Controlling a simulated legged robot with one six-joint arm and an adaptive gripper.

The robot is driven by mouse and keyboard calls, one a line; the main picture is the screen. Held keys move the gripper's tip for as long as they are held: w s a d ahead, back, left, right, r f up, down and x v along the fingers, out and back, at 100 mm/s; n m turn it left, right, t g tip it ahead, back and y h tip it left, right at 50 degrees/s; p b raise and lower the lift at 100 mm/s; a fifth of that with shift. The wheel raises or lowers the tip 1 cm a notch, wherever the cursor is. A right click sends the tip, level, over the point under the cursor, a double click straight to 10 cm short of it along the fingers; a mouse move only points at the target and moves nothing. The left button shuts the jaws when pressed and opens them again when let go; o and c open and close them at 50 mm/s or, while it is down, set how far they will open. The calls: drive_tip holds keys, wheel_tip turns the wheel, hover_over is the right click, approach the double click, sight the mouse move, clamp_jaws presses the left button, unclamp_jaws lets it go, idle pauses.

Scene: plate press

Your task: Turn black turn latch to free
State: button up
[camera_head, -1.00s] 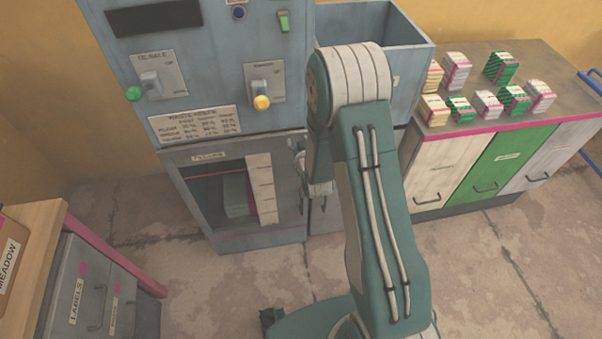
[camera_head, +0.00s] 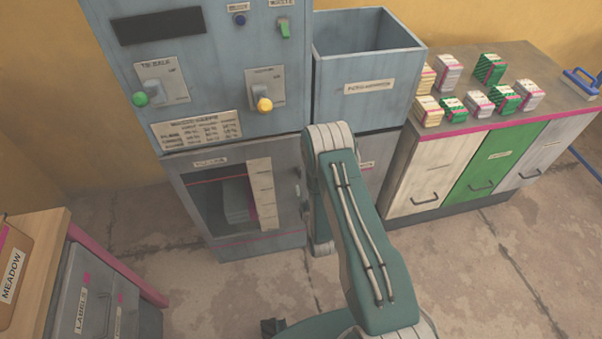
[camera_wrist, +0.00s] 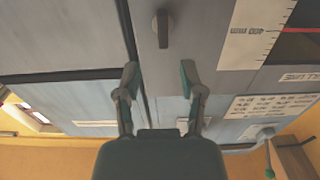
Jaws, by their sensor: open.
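The black turn latch (camera_wrist: 163,29) is on the grey door panel in the wrist view, near the top centre. Its dark bar lies along the picture's vertical. My gripper (camera_wrist: 159,76) is open and empty, with its fingertips below the latch in that picture and apart from it. The latch is roughly in line with the gap between the fingers. In the head view, the lower door (camera_head: 284,222) of the blue-grey machine has a window. My arm covers the area at its right, so I cannot make out my gripper's fingers there.
The machine's control panel (camera_head: 208,70) has a green knob (camera_head: 140,99) and a yellow knob (camera_head: 264,105). An open blue-grey bin (camera_head: 366,88) stands right of it. A counter (camera_head: 528,75) holds several small packs. A wooden-topped cabinet (camera_head: 42,242) is at left. The floor between is clear.

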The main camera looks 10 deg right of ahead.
sight(300, 174)
drive_tip(key=w, duration=0.5)
drive_tip(key=shift+w+a, duration=0.35)
drive_tip(key=shift+w, duration=0.05)
drive_tip(key=shift+w+d, duration=0.15)
drive_tip(key=shift+w, duration=0.45)
clamp_jaws()
